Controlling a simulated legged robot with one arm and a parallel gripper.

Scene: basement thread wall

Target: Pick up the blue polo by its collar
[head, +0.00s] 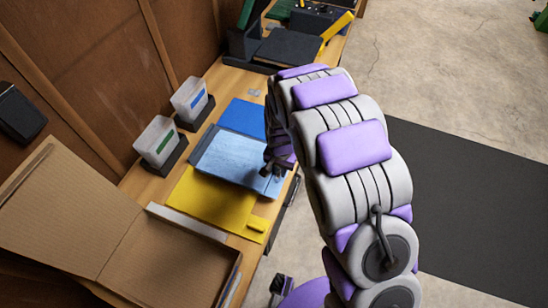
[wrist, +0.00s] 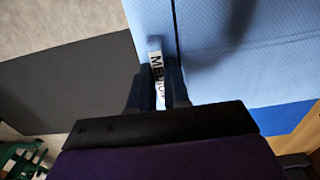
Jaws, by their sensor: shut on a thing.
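The blue polo (head: 228,155) is a light blue folded cloth on the wooden bench in the head view. In the wrist view its woven fabric (wrist: 245,60) fills the upper right, with a dark line running down near its left part. My gripper (head: 271,167) is at the polo's right end, by the bench's front edge. In the wrist view my gripper (wrist: 158,88) is shut on the polo's edge, with a white strip lettered "MEDIU…" between the fingers. I cannot tell whether the gripped part is the collar. My arm hides some of the polo's right side.
A yellow folded cloth (head: 207,208) lies nearer me, and a darker blue flat piece (head: 243,117) lies beyond the polo. Two clear bins (head: 157,140) (head: 190,99) stand along the wall. An open cardboard box (head: 150,262) is at lower left.

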